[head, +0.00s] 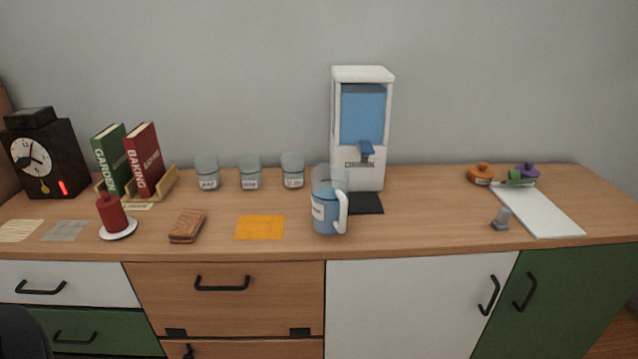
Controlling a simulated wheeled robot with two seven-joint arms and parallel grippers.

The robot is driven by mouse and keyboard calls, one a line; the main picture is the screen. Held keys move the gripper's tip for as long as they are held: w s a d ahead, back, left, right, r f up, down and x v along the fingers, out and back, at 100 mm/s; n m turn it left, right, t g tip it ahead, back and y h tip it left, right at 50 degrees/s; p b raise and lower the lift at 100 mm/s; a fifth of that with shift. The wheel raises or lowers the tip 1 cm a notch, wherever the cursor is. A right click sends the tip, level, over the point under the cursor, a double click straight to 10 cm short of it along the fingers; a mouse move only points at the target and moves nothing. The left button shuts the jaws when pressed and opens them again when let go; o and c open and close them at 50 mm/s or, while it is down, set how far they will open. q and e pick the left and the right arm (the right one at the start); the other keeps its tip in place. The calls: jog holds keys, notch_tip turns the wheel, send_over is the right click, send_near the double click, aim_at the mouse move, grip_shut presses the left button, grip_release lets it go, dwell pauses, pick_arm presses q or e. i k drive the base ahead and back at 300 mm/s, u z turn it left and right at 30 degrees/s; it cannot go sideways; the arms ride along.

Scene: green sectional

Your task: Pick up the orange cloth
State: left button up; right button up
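The orange cloth (260,227) lies flat on the wooden countertop (420,215), near the front edge and left of the middle. It is a thin yellow-orange square with its whole top showing. Nothing lies on it. Neither of my grippers is in the head view, so I cannot see whether they are open or shut.
A brown wallet-like block (187,226) lies left of the cloth, and a blue pitcher (326,214) stands to its right. Glass jars (250,173) stand behind it. A red candle (112,214) sits farther left. A white dispenser (361,125) stands behind the pitcher.

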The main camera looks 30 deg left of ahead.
aim_at(185, 230)
jog(key=z, duration=0.05)
jog(key=k, duration=0.8)
jog(key=u, duration=1.25)
jog(key=i, duration=0.55)
